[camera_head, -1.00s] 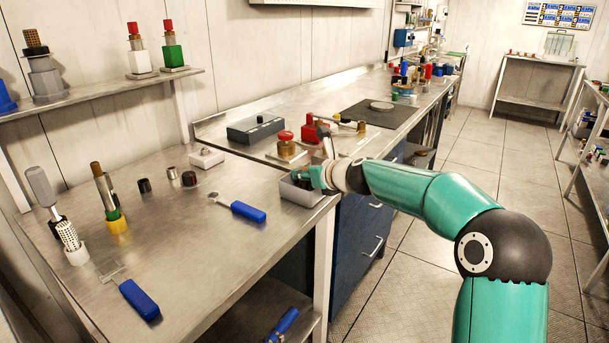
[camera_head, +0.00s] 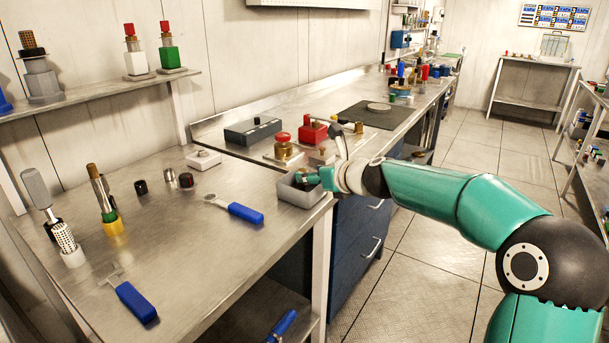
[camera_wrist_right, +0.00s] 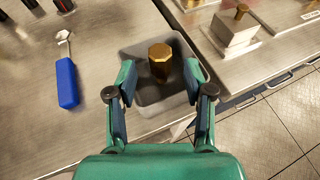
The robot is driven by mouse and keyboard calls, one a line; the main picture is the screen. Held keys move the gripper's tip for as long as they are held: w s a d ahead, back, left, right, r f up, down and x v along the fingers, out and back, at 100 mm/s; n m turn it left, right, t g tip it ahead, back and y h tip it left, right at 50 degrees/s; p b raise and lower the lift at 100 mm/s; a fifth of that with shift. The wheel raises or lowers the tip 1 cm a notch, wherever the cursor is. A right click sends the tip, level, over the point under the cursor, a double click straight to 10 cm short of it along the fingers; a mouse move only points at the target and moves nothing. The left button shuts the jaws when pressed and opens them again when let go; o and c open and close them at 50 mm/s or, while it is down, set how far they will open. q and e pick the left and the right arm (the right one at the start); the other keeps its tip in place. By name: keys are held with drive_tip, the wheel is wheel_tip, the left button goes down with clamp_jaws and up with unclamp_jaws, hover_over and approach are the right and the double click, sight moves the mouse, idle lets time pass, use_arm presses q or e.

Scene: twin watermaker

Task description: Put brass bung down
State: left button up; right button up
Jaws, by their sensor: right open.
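The brass bung (camera_wrist_right: 160,62) is a gold hexagonal piece in the right wrist view. It is in or just over the grey tray (camera_wrist_right: 150,112), between the fingertips of my right gripper (camera_wrist_right: 160,75). The fingers stand apart, with a gap visible on each side of the bung. In the head view the right gripper (camera_head: 312,178) is over the grey tray (camera_head: 298,195) at the bench's right corner, and the bung cannot be made out there. My left gripper is not in view.
A blue-handled wrench (camera_head: 236,209) lies left of the tray. A grey block with a brass top (camera_wrist_right: 236,30) stands right of the tray on the neighbouring bench. A red-topped brass fitting (camera_head: 283,146) stands behind the tray. The bench's middle is mostly clear.

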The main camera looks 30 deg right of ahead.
drive_tip(key=v, duration=0.6)
drive_tip(key=shift+s, duration=0.35)
drive_tip(key=shift+r, duration=0.1)
